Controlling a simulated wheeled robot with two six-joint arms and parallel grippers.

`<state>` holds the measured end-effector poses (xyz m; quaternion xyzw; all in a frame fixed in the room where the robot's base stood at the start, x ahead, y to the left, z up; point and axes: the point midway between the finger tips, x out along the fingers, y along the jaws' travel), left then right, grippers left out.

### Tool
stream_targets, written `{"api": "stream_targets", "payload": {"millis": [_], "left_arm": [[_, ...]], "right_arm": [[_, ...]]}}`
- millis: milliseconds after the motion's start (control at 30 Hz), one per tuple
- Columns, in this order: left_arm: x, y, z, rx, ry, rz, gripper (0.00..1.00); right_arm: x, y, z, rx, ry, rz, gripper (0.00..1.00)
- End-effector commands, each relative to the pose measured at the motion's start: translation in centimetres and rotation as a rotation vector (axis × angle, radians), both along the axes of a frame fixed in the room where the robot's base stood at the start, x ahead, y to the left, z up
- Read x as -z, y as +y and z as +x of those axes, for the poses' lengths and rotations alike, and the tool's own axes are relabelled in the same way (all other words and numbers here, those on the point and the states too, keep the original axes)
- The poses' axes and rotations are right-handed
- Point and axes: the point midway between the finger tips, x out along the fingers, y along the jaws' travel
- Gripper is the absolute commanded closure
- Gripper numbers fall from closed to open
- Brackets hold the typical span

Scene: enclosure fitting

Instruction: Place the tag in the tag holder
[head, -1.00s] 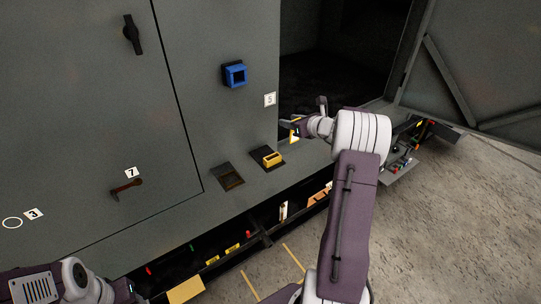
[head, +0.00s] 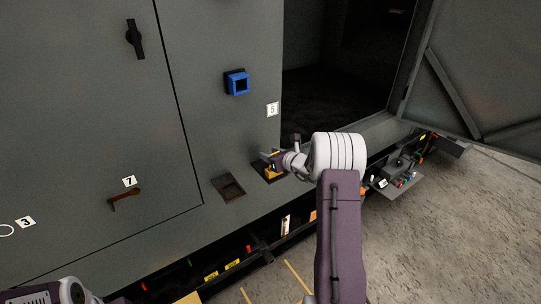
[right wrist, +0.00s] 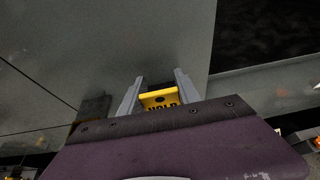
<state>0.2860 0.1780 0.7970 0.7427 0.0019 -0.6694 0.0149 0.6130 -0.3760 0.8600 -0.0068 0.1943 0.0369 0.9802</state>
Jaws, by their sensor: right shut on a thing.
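A yellow tag (right wrist: 152,98) with dark lettering that seems to read HOLD sits between the two grey fingers of my right gripper (right wrist: 158,88) in the right wrist view. My right gripper (head: 273,163) is shut on it. In the head view the gripper is at the right-hand dark pocket (head: 258,167) with yellow on it, low on the cabinet front, which looks like the tag holder. The gripper covers most of this pocket. I cannot tell whether the tag is inside it or only in front. My left arm shows at the bottom left; its gripper is out of view.
A brown empty-looking pocket (head: 229,187) lies just left. A blue square frame (head: 237,83) and label 5 (head: 272,109) are above. A handle (head: 124,196) is farther left. The cabinet opening is to the right, and a ledge with small parts (head: 398,176) is at the right.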

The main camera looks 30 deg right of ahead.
Motion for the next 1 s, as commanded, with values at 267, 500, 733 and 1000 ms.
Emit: {"api": "stream_targets", "payload": {"millis": [267, 500, 733, 1000], "left_arm": [[0.3, 0.0, 0.0, 0.000, 0.000, 0.000, 0.50], [0.2, 0.0, 0.0, 0.000, 0.000, 0.000, 0.50], [-0.1, 0.0, 0.0, 0.000, 0.000, 0.000, 0.50], [-0.4, 0.0, 0.0, 0.000, 0.000, 0.000, 0.50]], "right_arm": [[0.2, 0.0, 0.0, 0.000, 0.000, 0.000, 0.39], [0.1, 0.0, 0.0, 0.000, 0.000, 0.000, 0.39], [-1.2, -0.3, -2.6, 0.002, 0.000, -0.001, 0.39], [-3.6, -0.8, -8.2, 0.004, 0.000, -0.001, 0.39]]}}
